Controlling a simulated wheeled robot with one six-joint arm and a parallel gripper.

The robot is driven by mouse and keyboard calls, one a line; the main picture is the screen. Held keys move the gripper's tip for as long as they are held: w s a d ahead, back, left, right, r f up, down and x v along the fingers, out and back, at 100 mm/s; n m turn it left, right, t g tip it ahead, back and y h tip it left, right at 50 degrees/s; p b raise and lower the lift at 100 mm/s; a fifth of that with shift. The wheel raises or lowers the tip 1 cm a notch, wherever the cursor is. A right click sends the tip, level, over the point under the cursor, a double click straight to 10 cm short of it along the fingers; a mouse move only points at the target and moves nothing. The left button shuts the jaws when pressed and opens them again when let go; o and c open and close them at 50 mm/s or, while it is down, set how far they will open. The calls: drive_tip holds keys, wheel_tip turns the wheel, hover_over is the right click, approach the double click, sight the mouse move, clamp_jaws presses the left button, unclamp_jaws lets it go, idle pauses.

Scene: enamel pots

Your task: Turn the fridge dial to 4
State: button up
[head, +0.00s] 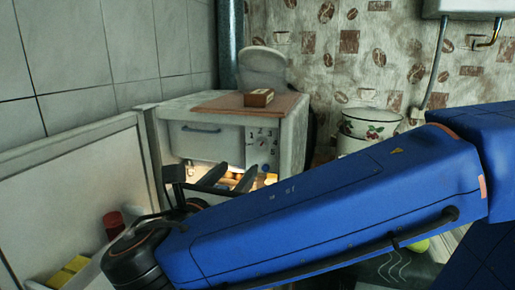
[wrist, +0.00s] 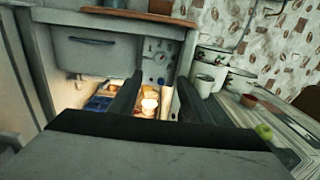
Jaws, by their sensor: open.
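The fridge (head: 205,107) stands open against the tiled wall, and it also fills the upper left of the wrist view (wrist: 60,15). Its dial (head: 263,144) is on a pale panel with numbers, right of the freezer flap; it also shows in the wrist view (wrist: 159,58). The dial is too small for me to read its setting. My gripper (head: 229,178) is open, its two dark fingers apart and empty. In the wrist view my gripper (wrist: 159,78) points toward the panel, with the dial between and beyond the fingertips. I see no contact with the dial.
The open fridge door (head: 75,200) is at the left, with red and yellow items in its shelves. Lit food sits below the panel. A small box (head: 259,97) lies on the fridge top.

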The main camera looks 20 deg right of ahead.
sight(260, 145)
drive_tip(key=shift+x, duration=8.05)
drive_tip(key=shift+f, duration=0.1)
drive_tip(key=c, duration=1)
